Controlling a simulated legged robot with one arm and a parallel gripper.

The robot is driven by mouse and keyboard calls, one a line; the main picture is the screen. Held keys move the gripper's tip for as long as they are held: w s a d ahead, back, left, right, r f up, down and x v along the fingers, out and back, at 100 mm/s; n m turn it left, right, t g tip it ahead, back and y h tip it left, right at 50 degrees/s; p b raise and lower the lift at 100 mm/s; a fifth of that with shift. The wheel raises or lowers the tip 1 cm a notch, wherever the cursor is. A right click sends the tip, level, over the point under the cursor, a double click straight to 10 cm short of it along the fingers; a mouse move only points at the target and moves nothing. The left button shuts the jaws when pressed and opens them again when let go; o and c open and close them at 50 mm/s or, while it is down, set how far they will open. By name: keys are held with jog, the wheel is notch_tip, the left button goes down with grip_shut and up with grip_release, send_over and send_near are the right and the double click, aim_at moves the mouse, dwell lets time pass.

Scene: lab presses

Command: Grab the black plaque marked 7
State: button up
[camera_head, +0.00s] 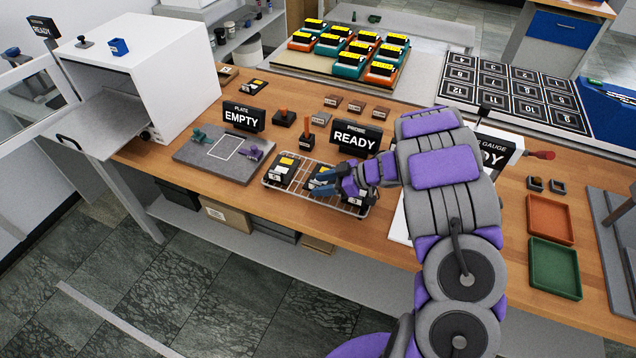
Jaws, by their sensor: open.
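A wire rack (270,184) near the front edge of the wooden bench holds several black plaques with white and yellow labels. One black plaque (284,167) stands at its left end, clear of my gripper. My gripper (318,187) is over the middle of the rack, fingers pointing left, open around or just above the plaques there. I cannot tell whether it touches one. My fingers and wrist hide part of the rack's middle and right side. The label digits are too small to read surely, so I cannot tell which plaque is marked 7.
Left of the rack lies a grey plate (205,158) with green and purple clamps. Behind stand an EMPTY sign (243,117) and a READY sign (356,137). A white open-doored box (175,75) is at left. A numbered black grid (515,90) and orange tray (551,219) are at right.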

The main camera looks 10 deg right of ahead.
jog(key=shift+d, duration=0.4)
jog(key=shift+c, duration=0.3)
jog(key=shift+d, duration=0.4)
jog(key=c, duration=0.3)
jog(key=shift+a, duration=0.2)
jog(key=c, duration=0.3)
jog(key=shift+a, duration=0.4)
grip_shut()
jog(key=shift+d, duration=0.1)
jog(key=shift+d, duration=0.35)
